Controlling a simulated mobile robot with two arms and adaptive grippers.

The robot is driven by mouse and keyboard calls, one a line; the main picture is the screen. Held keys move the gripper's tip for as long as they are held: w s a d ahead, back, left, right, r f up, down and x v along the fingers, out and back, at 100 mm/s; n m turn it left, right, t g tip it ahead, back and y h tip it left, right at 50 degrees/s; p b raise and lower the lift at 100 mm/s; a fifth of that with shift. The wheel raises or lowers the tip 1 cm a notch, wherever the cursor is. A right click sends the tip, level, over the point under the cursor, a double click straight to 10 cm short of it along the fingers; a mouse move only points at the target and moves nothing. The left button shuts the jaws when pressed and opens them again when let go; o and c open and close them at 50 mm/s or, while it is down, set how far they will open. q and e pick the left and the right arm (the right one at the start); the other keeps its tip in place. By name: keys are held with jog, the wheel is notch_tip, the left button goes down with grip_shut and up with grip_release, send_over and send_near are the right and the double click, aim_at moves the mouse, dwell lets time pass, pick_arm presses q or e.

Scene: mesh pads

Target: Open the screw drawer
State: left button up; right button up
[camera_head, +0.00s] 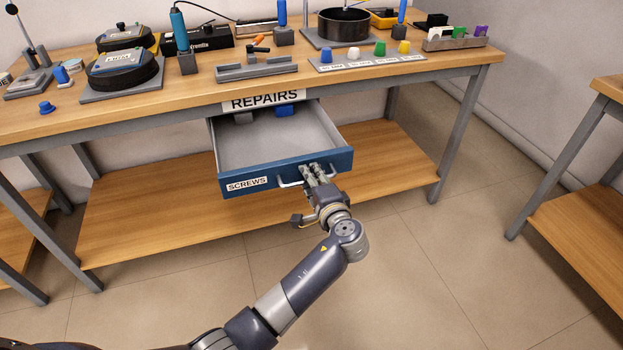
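The screw drawer (281,144) has a blue front with a "SCREWS" label (247,184) and hangs pulled out below the workbench top. Its grey inside shows, with a blue item (285,110) and a grey item (243,117) at the back. A pale bar handle (290,183) is on the right part of its front. My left gripper (314,172) is at this handle, its fingers close together over the bar and seemingly shut on it. The fingers hide part of the handle. My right gripper is not in view.
A lower wooden shelf (150,220) lies under the drawer. Another bench (590,190) stands at right, with clear floor between.

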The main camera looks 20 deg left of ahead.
pick_arm(q)
jog(key=v, duration=1.2)
